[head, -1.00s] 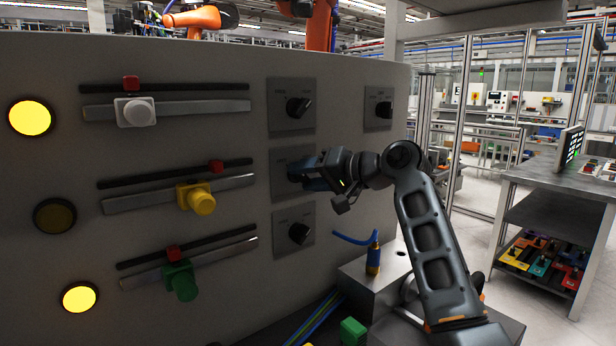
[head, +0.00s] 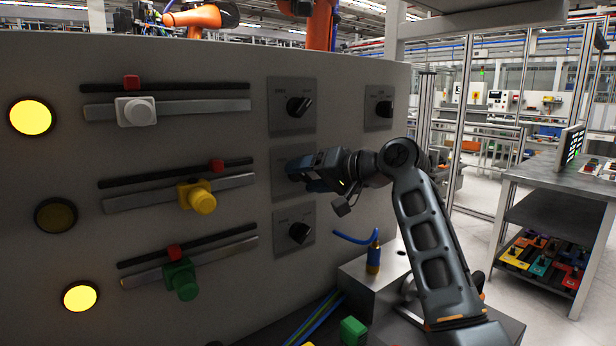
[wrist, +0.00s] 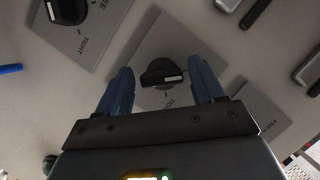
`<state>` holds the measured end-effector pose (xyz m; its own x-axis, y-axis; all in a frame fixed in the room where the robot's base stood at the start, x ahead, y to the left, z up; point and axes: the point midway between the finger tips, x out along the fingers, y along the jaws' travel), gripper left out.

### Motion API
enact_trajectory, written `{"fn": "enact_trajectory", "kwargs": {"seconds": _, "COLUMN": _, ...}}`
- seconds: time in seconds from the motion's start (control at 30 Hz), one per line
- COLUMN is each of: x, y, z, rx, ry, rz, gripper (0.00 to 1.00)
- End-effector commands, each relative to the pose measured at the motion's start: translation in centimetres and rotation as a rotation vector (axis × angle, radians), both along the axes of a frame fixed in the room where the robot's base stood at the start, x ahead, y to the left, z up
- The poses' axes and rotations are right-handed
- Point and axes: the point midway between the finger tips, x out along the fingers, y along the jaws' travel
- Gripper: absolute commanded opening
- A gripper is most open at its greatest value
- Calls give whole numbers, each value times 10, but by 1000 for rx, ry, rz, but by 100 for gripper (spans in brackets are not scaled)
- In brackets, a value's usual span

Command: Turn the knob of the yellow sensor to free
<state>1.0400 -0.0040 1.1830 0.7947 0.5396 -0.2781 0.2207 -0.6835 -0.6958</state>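The yellow sensor (head: 196,197) sits on the middle rail of the grey panel. In its row, a square plate (head: 283,184) lies to the right, with its knob hidden behind my gripper in the head view. In the wrist view a black knob (wrist: 162,73) with a white mark stands on a plate, with part of the word TIGHT readable below it. My gripper (wrist: 163,80) is open, its two blue fingers on either side of this knob, with a visible gap on each side. In the head view my gripper (head: 300,172) is close to the panel.
Other black knobs sit above (head: 298,106), below (head: 299,232) and at the upper right (head: 383,109). A white sensor (head: 136,110) and a green sensor (head: 180,279) are on the other rails. The lamp (head: 55,216) in the yellow row is dark.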

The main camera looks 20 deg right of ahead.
Motion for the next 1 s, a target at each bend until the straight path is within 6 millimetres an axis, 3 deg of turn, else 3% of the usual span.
{"fn": "enact_trajectory", "kwargs": {"seconds": 0.37, "x": -3, "y": -3, "z": 2, "rx": 2, "ry": -3, "rz": -2, "gripper": 74}}
{"fn": "enact_trajectory", "kwargs": {"seconds": 0.8, "x": -54, "y": -37, "z": 19, "rx": 0, "ry": -3, "rz": -2, "gripper": 74}}
{"fn": "enact_trajectory", "kwargs": {"seconds": 1.0, "x": -62, "y": -42, "z": 22, "rx": 2, "ry": -1, "rz": 0, "gripper": 74}}
